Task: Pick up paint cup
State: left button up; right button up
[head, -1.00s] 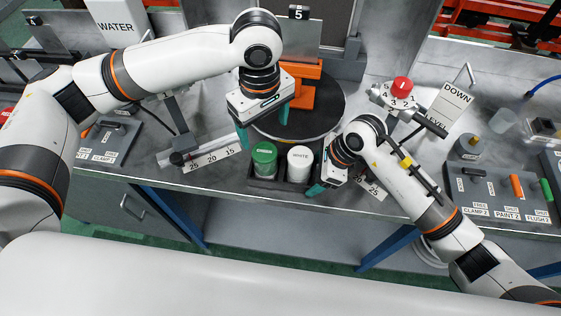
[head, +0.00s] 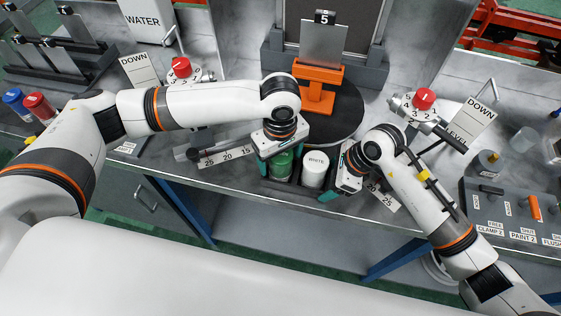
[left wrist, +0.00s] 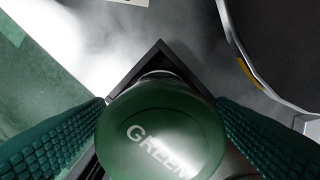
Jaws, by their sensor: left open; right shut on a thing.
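The green paint cup (head: 282,168) stands in a dark tray (head: 294,188) at the table's front edge, next to the white paint cup (head: 315,170). My left gripper (head: 284,158) is over the green cup with its fingers open. In the left wrist view the green lid (left wrist: 160,135), marked GREEN, lies between the two ridged teal fingers, and the gripper has not closed on it. The lower part of the cup is hidden. My right gripper (head: 338,174) is at the tray's right end, one finger at the front and one behind, and appears shut on the tray.
An orange stand (head: 316,92) with a grey plate sits on a dark round turntable (head: 347,112) just behind the cups. Red-knobbed levers (head: 424,98) stand at both sides. A control panel (head: 510,212) is at right. The table edge is close in front.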

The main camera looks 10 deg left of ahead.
pick_arm(q)
jog(key=shift+f, duration=0.65)
jog(key=shift+r, duration=0.1)
jog(key=c, duration=1.3)
jog(key=shift+o, duration=0.2)
notch_tip(320, 180, up, 10)
pick_arm(e)
jog(key=o, duration=1.1)
jog(key=shift+r, duration=0.1)
jog(key=v, duration=1.2)
